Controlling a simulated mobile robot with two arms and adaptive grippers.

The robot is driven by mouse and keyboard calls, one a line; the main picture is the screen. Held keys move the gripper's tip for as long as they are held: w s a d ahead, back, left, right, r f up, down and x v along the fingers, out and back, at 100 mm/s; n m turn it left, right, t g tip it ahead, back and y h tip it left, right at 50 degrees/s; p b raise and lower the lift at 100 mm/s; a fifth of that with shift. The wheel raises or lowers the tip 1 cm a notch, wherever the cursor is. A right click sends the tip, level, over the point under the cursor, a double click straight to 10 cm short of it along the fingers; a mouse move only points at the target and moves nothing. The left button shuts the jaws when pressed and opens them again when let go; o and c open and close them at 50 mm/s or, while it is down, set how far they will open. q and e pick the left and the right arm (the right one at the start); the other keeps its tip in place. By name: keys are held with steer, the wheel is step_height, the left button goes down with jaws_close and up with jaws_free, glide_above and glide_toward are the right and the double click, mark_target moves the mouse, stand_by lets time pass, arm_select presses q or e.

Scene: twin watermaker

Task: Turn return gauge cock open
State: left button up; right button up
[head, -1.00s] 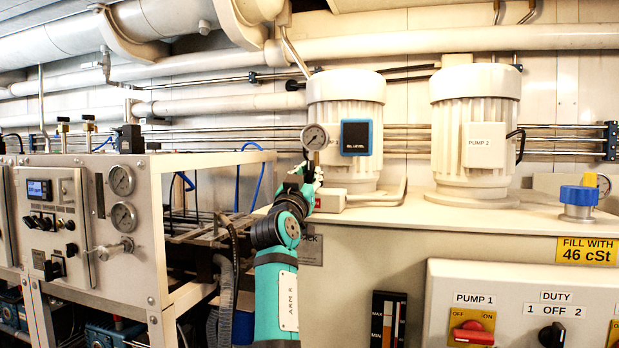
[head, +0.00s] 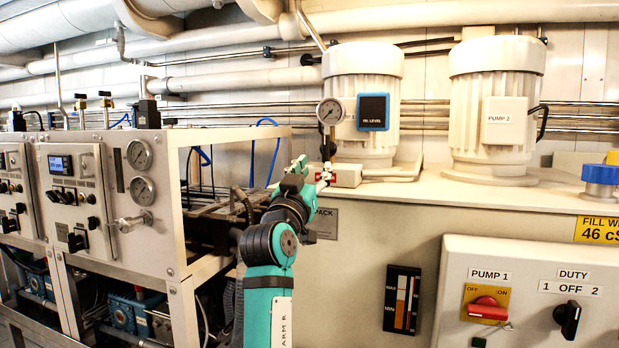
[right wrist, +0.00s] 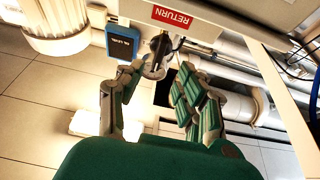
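The return gauge (head: 331,111) is a round white dial on a thin stem above a small cream block (head: 345,175) beside the left pump motor. In the right wrist view a red RETURN label (right wrist: 172,17) marks the block. The cock, a dark and metal fitting (right wrist: 158,48), is beside it; its handle angle is hard to tell. My right gripper (head: 314,172) is at the stem's foot, left of the block. In the right wrist view its fingers (right wrist: 158,76) are apart, with the fitting between or just beyond their tips; contact cannot be told. My left gripper is not in view.
The blue OIL LEVEL box (head: 373,111) is just right of the gauge. The PUMP 2 motor (head: 496,105) stands farther right. A metal frame with hoses and a gauge panel (head: 130,205) are at left. The pump switch panel (head: 530,290) is at lower right.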

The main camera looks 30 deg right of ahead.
steer(key=shift+v, duration=1.25)
